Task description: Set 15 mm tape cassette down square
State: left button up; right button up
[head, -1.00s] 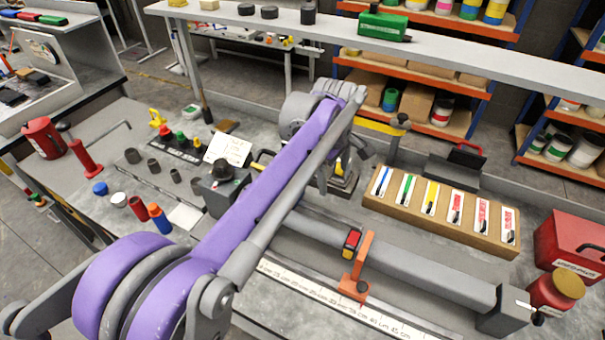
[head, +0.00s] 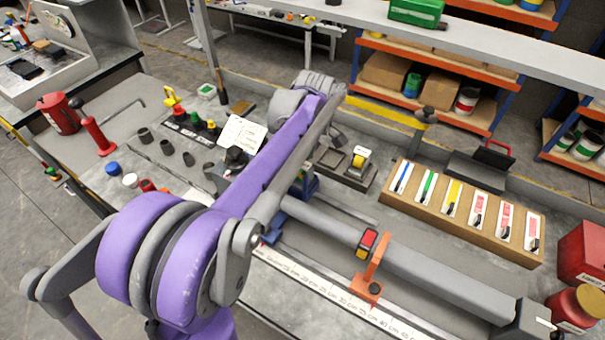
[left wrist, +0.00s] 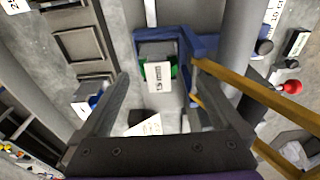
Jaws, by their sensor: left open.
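In the left wrist view a cassette with a white label reading 15 mm (left wrist: 159,78) and green sides sits inside a blue holder (left wrist: 184,45). It looks roughly in line with the holder's walls; whether it is fully seated I cannot tell. My left gripper (left wrist: 161,82) is open, its two dark fingers on either side of the cassette with visible gaps. In the head view the blue holder (head: 309,184) shows partly behind my purple arm, which hides the cassette and fingertips. My right gripper is in neither view.
A dark tray (left wrist: 78,45) lies beside the holder; in the head view a yellow and white cassette (head: 360,157) stands at the tray. An orange stop (head: 371,268) stands along the grey rail (head: 430,273). A wooden block with coloured cards (head: 460,231) lies to the right.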

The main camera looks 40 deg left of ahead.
pick_arm(q)
jog(key=f, duration=0.4)
jog(key=shift+a+f, duration=0.3)
jog(key=shift+f, duration=0.1)
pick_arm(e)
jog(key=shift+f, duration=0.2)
pick_arm(q)
jog(key=shift+w, duration=0.1)
jog(key=c, duration=1.4)
jog(key=shift+o, duration=0.2)
jog(key=shift+r, duration=0.1)
